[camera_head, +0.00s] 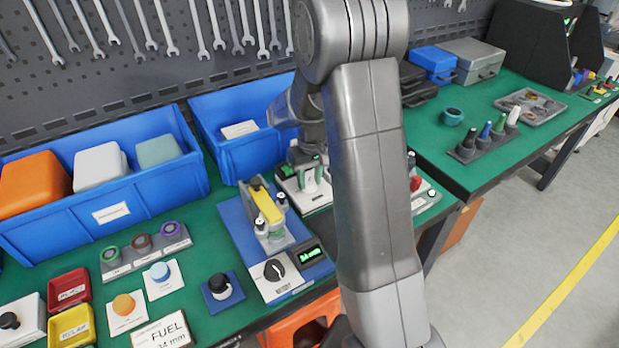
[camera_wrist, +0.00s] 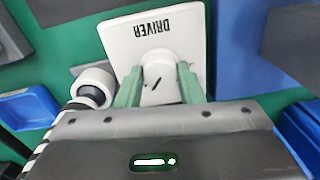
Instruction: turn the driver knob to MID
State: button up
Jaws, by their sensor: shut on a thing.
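In the wrist view, the white DRIVER panel (camera_wrist: 188,35) fills the upper middle, its lettering upside down. The pale driver knob (camera_wrist: 157,82) sits between the two green fingers of my gripper (camera_wrist: 159,78), which are shut on it. A short dark slanted mark shows on the knob. I see no MID mark; part of the panel's face is covered by the fingers and the gripper body. In the head view, my gripper (camera_head: 308,172) is down at the driver panel (camera_head: 318,200), partly hidden by my arm, and the knob cannot be made out.
A blue test stand (camera_head: 236,222) with a yellow-topped fixture (camera_head: 263,203) and black dial (camera_head: 274,270) stands to the left. A blue bin (camera_head: 228,150) is behind. A box with a red button (camera_head: 416,184) is to the right. A black-and-white knob (camera_wrist: 92,86) is close beside my left finger.

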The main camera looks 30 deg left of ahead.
aim_at(312, 180)
dwell(0.4)
jog(key=o, duration=1)
jog(key=shift+c, duration=0.2)
notch_tip(312, 180, up, 14)
jog(key=shift+w+d, duration=0.15)
jog(key=shift+w, duration=0.1)
jog(key=shift+f, duration=0.1)
